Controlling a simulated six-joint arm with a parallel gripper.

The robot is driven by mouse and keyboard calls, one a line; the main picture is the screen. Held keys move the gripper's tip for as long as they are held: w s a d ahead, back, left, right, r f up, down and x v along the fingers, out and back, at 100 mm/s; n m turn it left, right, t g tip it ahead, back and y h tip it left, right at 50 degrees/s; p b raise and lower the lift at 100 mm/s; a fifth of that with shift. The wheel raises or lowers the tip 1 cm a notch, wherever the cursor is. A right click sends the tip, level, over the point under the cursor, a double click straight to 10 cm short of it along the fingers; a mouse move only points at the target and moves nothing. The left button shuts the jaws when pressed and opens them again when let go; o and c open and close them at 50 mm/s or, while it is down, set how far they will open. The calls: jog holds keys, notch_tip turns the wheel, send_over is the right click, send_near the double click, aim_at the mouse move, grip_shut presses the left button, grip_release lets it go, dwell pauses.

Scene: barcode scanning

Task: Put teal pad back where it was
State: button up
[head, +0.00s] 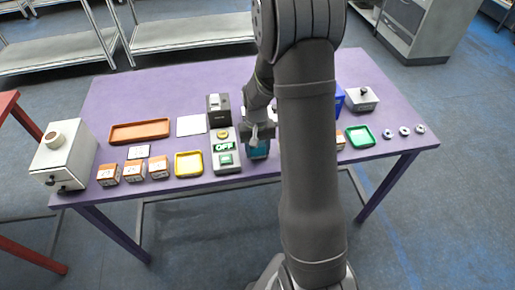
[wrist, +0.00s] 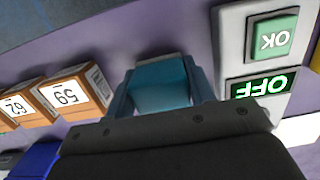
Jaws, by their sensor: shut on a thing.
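The teal pad (wrist: 162,88) sits between the two fingers of my gripper (wrist: 163,90) in the wrist view. My gripper is shut on it. In the head view the teal pad (head: 258,153) shows just below my gripper (head: 261,139), at the front part of the table, right beside the grey panel. Whether the pad touches the tabletop I cannot tell. My arm hides part of the table to the right of it.
The grey panel (head: 226,168) with a green OK button and an OFF display stands close at left. Numbered boxes (wrist: 70,92) stand on the pad's other side. A yellow tray (head: 188,164), green tray (head: 360,137) and orange tray (head: 139,131) rest on the purple table (head: 250,72).

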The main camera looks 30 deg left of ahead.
jog(key=shift+f, duration=0.15)
jog(key=o, duration=0.9)
jog(key=shift+o, duration=0.2)
jog(key=r, duration=0.8)
jog(key=w+a+r, duration=0.1)
jog(key=r, duration=0.3)
jog(key=shift+r, duration=0.15)
